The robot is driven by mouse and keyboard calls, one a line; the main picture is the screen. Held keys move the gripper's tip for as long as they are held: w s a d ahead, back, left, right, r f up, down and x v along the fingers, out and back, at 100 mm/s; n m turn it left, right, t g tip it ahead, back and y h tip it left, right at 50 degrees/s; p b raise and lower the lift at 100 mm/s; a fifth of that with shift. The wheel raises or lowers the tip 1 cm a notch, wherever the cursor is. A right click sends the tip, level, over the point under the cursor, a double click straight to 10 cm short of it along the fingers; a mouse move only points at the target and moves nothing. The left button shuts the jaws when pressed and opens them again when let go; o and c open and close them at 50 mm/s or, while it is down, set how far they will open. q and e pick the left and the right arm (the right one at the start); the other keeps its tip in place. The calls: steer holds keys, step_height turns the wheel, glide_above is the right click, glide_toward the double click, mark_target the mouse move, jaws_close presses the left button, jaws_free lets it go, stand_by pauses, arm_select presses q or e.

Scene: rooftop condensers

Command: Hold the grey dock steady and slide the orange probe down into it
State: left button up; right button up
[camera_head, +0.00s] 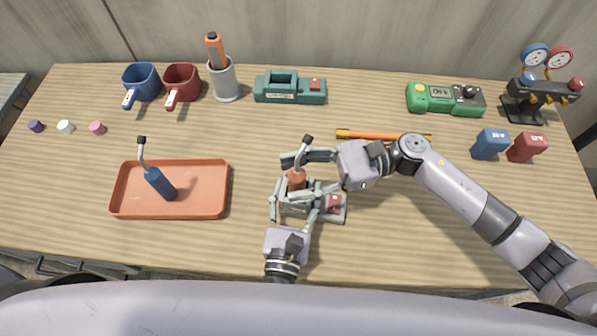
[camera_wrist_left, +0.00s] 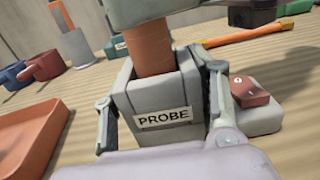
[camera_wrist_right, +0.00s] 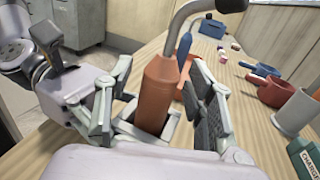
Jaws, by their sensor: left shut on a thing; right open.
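The grey dock (camera_wrist_left: 160,95), labelled PROBE, stands on a grey base with a red button block (camera_wrist_left: 245,90). My left gripper (camera_wrist_left: 165,125) is shut on the dock from the front, one finger on each side. The orange probe (camera_wrist_right: 158,95) stands upright with its lower end inside the dock's top opening; its bent grey neck ends in a black tip (camera_head: 308,138). How deep it sits I cannot tell. My right gripper (camera_wrist_right: 160,110) is open, its fingers on either side of the probe's body, with gaps visible. In the head view the grippers partly hide the dock.
A blue probe (camera_head: 160,184) lies in an orange tray (camera_head: 215,205) at left. An orange rod (camera_head: 375,135) lies behind my right gripper. Mugs, a grey cup (camera_head: 225,85), a teal device (camera_head: 290,88), a green meter (camera_head: 445,99) and gauges line the back. The front right table is clear.

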steer(key=v, duration=1.2)
arm_select(q)
steer(key=o, duration=1.4)
steer(key=shift+o, duration=0.6)
